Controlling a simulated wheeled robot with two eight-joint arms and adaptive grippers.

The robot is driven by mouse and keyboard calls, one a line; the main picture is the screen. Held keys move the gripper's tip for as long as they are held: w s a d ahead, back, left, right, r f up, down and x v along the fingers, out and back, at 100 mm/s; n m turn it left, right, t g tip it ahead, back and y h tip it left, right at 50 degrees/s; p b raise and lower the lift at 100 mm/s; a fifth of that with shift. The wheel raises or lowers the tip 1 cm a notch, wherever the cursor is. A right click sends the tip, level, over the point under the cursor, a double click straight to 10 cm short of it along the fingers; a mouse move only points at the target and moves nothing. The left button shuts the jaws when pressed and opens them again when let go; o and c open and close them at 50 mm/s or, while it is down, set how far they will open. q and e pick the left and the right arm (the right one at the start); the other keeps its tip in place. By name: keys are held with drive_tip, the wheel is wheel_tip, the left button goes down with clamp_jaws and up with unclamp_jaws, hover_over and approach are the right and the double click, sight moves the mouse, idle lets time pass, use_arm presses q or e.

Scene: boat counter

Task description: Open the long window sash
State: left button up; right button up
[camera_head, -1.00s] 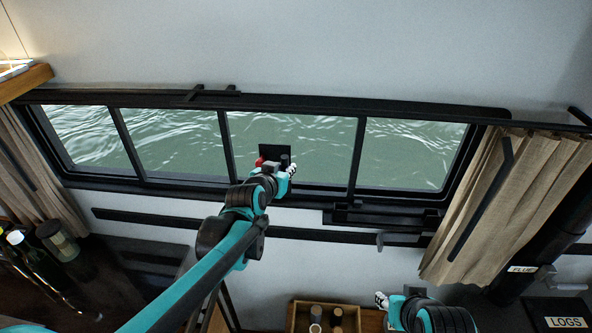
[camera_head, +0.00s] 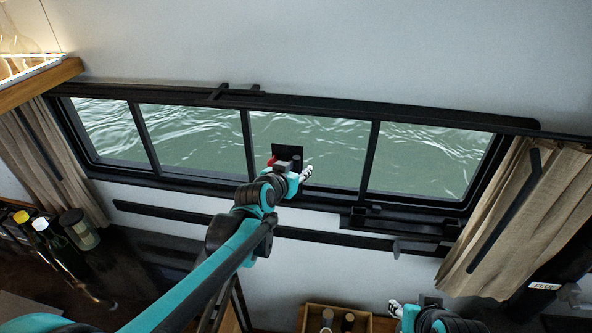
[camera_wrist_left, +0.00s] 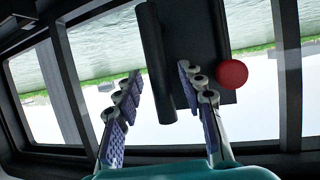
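The long window (camera_head: 460,125) has a dark frame and several panes in a row, with water outside. A black plate (camera_head: 281,148) with a red ball stands at the pane right of the middle. In the left wrist view, a dark upright bar (camera_wrist_left: 155,55) stands in front of the plate, with the red ball (camera_wrist_left: 231,74) to its right. My left gripper (camera_head: 303,172) is at the plate. In the left wrist view its fingers (camera_wrist_left: 160,82) are apart on either side of the bar, with visible gaps. My right gripper (camera_head: 394,308) is low at right, its fingers too small to judge.
Beige curtains hang at left and right (camera_head: 505,220). A dark rail (camera_head: 170,215) runs below the window. Bottles and a jar (camera_head: 80,230) stand at lower left. A wooden box (camera_head: 312,325) with jars is at bottom centre. A wooden shelf (camera_head: 40,85) is at upper left.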

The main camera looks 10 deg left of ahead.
use_arm(q)
drive_tip(key=v, duration=1.2)
drive_tip(key=shift+r, duration=0.1)
drive_tip(key=s+a+f+g+y+b, duration=0.1)
drive_tip(key=s+f+b, duration=0.5)
drive_tip(key=f, duration=0.6)
drive_tip(key=s+a+f+n+g+b, duration=0.1)
drive_tip(key=s+f+g+b, duration=0.2)
drive_tip(key=s+f+b, duration=0.3)
drive_tip(key=s+a+f+n+g+y+b, duration=0.1)
drive_tip(key=s+f+b, duration=0.5)
drive_tip(key=f, duration=1.3)
drive_tip(key=a+g+b, duration=0.1)
drive_tip(key=b, duration=0.3)
drive_tip(key=shift+s+f+y, duration=0.3)
drive_tip(key=shift+s, duration=0.1)
